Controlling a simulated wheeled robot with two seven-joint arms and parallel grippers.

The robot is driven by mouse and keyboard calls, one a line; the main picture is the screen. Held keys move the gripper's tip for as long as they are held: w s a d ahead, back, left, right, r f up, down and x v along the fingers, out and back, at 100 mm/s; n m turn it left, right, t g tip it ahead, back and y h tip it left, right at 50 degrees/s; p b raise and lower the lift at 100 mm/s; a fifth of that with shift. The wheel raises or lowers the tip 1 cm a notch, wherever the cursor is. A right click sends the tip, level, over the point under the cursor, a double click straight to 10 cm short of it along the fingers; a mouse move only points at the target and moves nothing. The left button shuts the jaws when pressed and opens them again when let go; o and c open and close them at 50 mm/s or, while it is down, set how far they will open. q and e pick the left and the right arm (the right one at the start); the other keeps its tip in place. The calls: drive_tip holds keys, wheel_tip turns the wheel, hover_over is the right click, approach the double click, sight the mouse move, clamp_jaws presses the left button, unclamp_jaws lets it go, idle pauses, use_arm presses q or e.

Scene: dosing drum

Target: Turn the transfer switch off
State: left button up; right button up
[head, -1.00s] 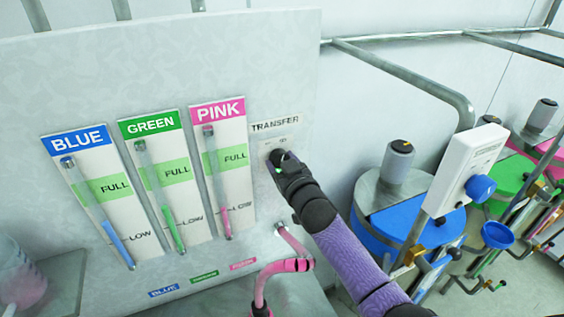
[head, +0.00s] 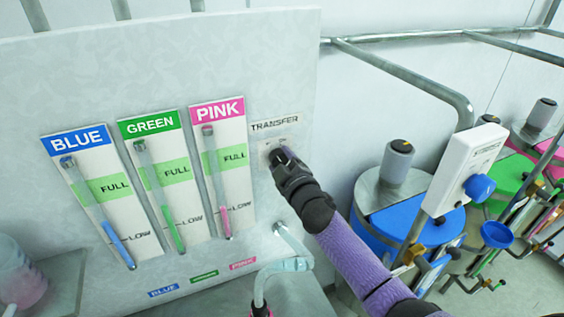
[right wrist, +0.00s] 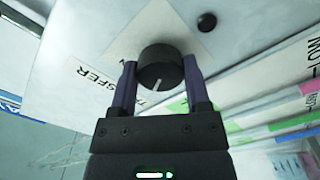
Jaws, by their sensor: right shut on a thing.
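The transfer switch is a round black knob (right wrist: 160,68) with a pale pointer line, on a white plate (right wrist: 160,32) in the right wrist view. The plate shows under the TRANSFER label (head: 275,125) in the head view. My right gripper (head: 277,157) is at the knob, and in the right wrist view its two fingers (right wrist: 160,80) are shut on the knob's sides. In the head view my gripper hides most of the knob and part of the plate's marks. My left gripper is not in view.
BLUE (head: 98,200), GREEN (head: 165,185) and PINK (head: 223,170) level gauges stand left of the switch. A clear hose (head: 290,264) curves below it. A blue-lidded drum (head: 388,222) and a white box with a blue knob (head: 468,165) stand to the right.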

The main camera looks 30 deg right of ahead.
drive_tip(key=shift+n, duration=0.4)
drive_tip(key=o, duration=1.3)
drive_tip(key=shift+s, duration=0.15)
drive_tip(key=s, duration=0.9)
drive_tip(key=shift+s+a, duration=0.3)
drive_tip(key=shift+s, duration=0.05)
